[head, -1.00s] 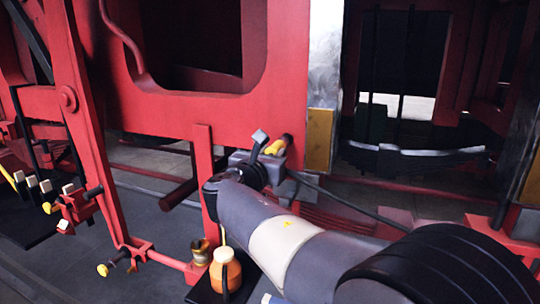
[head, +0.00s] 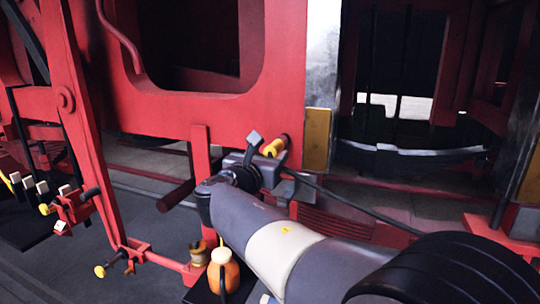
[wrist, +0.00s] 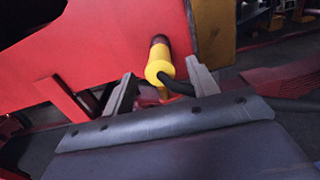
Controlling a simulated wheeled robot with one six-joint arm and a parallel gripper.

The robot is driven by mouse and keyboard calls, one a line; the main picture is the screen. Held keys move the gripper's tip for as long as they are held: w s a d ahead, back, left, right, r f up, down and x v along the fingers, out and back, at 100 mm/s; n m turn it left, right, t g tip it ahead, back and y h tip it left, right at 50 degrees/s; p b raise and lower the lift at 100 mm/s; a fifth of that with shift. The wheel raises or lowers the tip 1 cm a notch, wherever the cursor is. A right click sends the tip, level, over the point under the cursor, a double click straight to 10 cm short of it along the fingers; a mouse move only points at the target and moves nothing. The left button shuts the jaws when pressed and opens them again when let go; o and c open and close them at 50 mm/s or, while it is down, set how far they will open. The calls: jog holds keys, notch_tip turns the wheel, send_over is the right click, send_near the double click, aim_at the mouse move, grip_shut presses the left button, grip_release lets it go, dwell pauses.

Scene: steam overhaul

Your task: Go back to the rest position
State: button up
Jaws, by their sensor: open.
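My gripper (head: 271,162) is at the end of my grey and white arm, in front of the red frame. Its two pale fingers are apart, and it is open in the wrist view too (wrist: 160,90). A yellow plug-like part (head: 275,147) on a short dark red stub sticks out of the frame just beyond the fingers. In the wrist view this yellow part (wrist: 159,66) shows between the fingertips, with clear gaps to both sides. A dark cable (head: 350,204) runs from there down to the right. My arm hides part of the lower frame.
The red frame (head: 215,112) stands close ahead. A red lever linkage (head: 85,160) stands at left. An orange bottle (head: 224,272) and a brass cup (head: 198,254) stand low beside my arm. Several small blocks (head: 40,187) are at far left. Grey floor (head: 150,215) is open between them.

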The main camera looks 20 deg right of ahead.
jog(key=b+v, duration=0.1)
jog(key=v, duration=0.7)
jog(key=shift+s+a, duration=0.2)
jog(key=shift+s, duration=0.1)
jog(key=shift+w, duration=0.1)
jog(key=p+x, duration=0.2)
jog(key=x, duration=0.8)
jog(key=shift+w+d, duration=0.2)
jog(key=shift+s+a, duration=0.25)
jog(key=shift+s, duration=0.05)
